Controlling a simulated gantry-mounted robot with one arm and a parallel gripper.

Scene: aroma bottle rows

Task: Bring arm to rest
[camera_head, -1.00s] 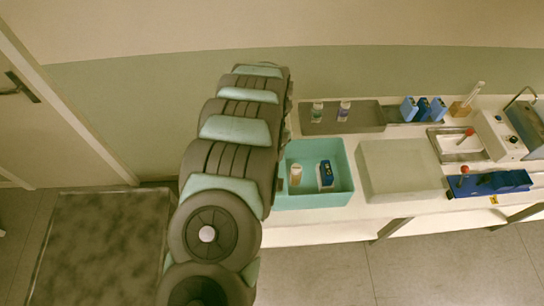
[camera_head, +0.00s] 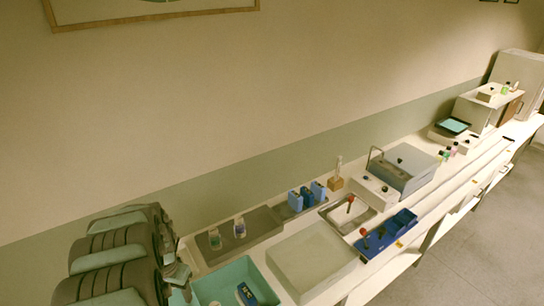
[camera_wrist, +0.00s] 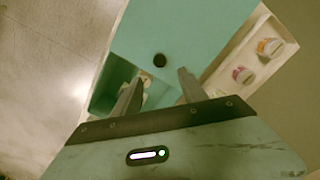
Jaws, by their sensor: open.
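My gripper (camera_wrist: 160,76) is open in the wrist view, with its two fingers apart and nothing between them. Beyond the fingertips is a teal surface with a black round spot. In the head view my arm fills the lower left corner, and its end (camera_head: 178,277) is close to the left edge of the bench, by the teal bin (camera_head: 250,262). The fingers cannot be made out there. A blue item (camera_head: 246,294) lies in the bin.
Two small bottles (camera_head: 239,226) stand on a grey tray (camera_head: 268,221) behind the bin. Two capped bottles (camera_wrist: 243,75) (camera_wrist: 270,47) show in the wrist view.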

